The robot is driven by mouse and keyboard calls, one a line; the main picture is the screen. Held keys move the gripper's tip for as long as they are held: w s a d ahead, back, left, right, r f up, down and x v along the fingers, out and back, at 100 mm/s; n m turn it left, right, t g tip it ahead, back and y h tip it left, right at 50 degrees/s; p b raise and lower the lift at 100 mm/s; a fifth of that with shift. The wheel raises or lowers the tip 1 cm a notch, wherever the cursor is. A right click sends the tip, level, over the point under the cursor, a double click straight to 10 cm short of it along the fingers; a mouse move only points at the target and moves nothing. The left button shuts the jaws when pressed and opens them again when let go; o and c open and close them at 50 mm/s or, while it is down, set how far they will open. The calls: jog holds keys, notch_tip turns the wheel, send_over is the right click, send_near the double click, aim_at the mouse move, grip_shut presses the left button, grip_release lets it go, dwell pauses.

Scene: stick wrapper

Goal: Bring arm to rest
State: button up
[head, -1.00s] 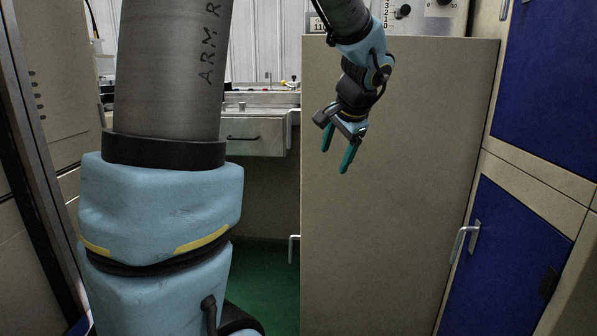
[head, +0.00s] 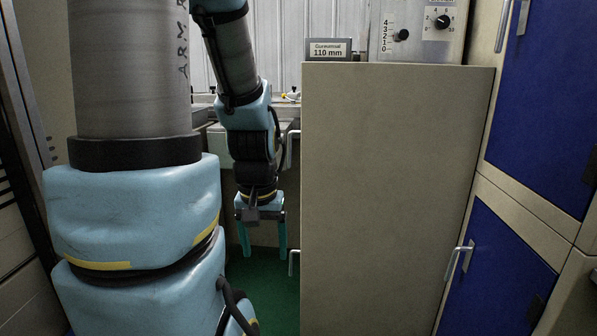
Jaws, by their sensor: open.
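My gripper (head: 264,248) hangs pointing down in the head view, left of the tall beige cabinet side. Its two teal fingers are apart, with nothing between them. Green floor shows behind and below the fingers. My arm comes down from the top to the gripper, and its thick near links fill the left of the view. They hide part of the room behind.
The beige cabinet (head: 390,190) stands close to the right of my gripper, with a "110 mm" display (head: 328,50) and a knob panel (head: 420,30) on top. Blue doors (head: 500,260) with handles are at the right. Green floor (head: 270,300) is open below the gripper.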

notch_tip(320, 180, up, 15)
jog(key=p, duration=1.3)
jog(key=shift+r, duration=0.15)
